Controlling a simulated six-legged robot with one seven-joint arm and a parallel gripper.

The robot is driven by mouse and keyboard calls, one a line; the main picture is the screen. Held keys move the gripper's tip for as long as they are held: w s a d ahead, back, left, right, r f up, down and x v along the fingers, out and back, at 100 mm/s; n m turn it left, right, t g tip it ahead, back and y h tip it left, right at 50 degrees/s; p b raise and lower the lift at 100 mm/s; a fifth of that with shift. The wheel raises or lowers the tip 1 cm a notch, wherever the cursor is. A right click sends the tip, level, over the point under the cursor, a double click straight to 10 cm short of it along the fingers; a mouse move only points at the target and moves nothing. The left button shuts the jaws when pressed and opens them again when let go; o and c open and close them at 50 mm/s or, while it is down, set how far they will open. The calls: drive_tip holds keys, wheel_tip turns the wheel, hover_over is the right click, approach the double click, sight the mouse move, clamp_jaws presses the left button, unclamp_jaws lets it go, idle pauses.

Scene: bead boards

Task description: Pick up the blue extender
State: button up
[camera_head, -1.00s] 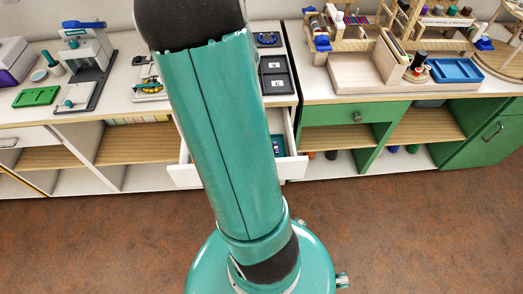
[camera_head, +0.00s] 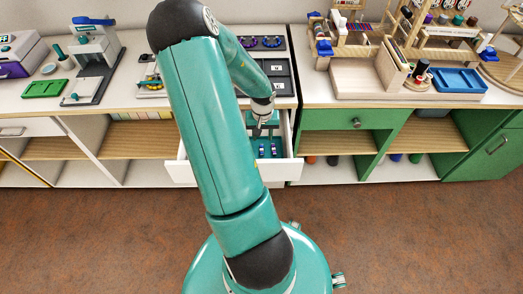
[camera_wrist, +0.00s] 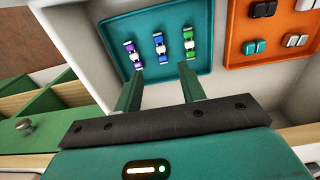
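The blue extender (camera_wrist: 160,46) lies in a teal tray (camera_wrist: 170,17) inside the open drawer. It is a short blue piece with a white middle, between a purple one (camera_wrist: 133,54) on the left and a green one (camera_wrist: 189,43) on the right. My gripper (camera_wrist: 160,69) is open and empty, its two fingers apart and pointing toward the row. In the wrist view the blue extender lies just beyond the gap between the fingertips. In the head view my gripper (camera_head: 264,119) hangs over the drawer; small blue pieces show below it.
An orange tray (camera_wrist: 243,28) with several black, teal and grey pieces sits beside the teal tray. The white drawer (camera_head: 280,171) juts out from under the counter. Its walls surround the trays. A green cabinet (camera_head: 330,118) stands to the right.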

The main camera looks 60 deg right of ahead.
sight(262, 148)
wheel_tip(262, 148, down, 7)
drive_tip(key=shift+w+a+r, duration=0.1)
drive_tip(key=shift+a+r, duration=0.05)
drive_tip(key=shift+r, duration=0.05)
drive_tip(key=shift+c, duration=0.4)
clamp_jaws()
